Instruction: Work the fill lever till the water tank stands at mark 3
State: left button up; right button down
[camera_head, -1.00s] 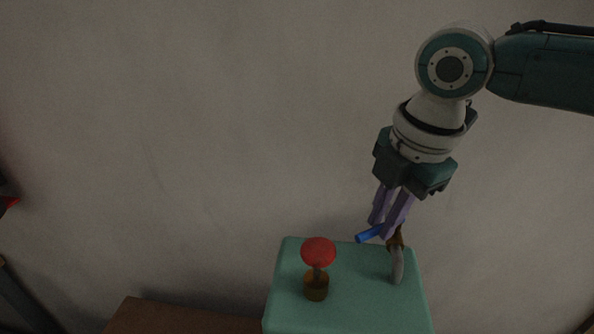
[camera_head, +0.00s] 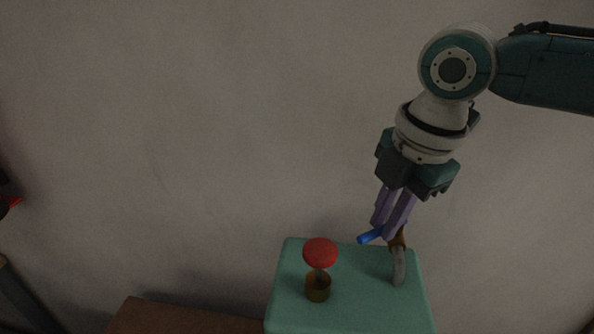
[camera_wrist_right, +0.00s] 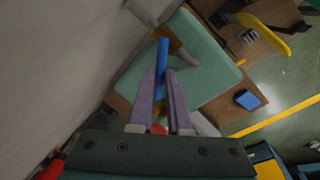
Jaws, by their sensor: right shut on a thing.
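A blue lever handle (camera_head: 370,237) sticks out to the left of a brown and grey curved fitting (camera_head: 398,262) on top of a green box (camera_head: 350,312). I take the blue handle as the fill lever. My right gripper (camera_head: 384,230) is shut on it, fingers pointing down. In the right wrist view the blue handle (camera_wrist_right: 162,53) runs out between the two purple fingers (camera_wrist_right: 162,85). I cannot make out the tank's level or its marks in either view. My left gripper is not in view.
A red mushroom-shaped knob (camera_head: 320,253) on a brown base stands on the box, left of the handle. A brown surface (camera_head: 180,318) lies left of the box, with a bare wall behind. The wrist view shows a blue block (camera_wrist_right: 247,99) and yellow floor lines (camera_wrist_right: 280,117).

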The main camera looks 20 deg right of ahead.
dwell(0.3)
jog(key=shift+w+a+r+m+p, duration=0.1)
jog(key=shift+w+m+p, duration=0.05)
jog(key=shift+m+p, duration=0.4)
jog(key=shift+w+m+h+p, duration=0.35)
jog(key=shift+m+p, duration=0.45)
jog(key=shift+m, duration=0.25)
jog(key=shift+w+m+p, duration=0.35)
jog(key=shift+m+p, duration=0.15)
jog(key=shift+m, duration=0.5)
jog(key=shift+w+m+h+p, duration=0.3)
jog(key=shift+w+m+h, duration=0.05)
jog(key=shift+m, duration=0.65)
jog(key=shift+d, duration=0.2)
jog(key=c, duration=0.9)
grip_release()
jog(key=shift+o, duration=0.2)
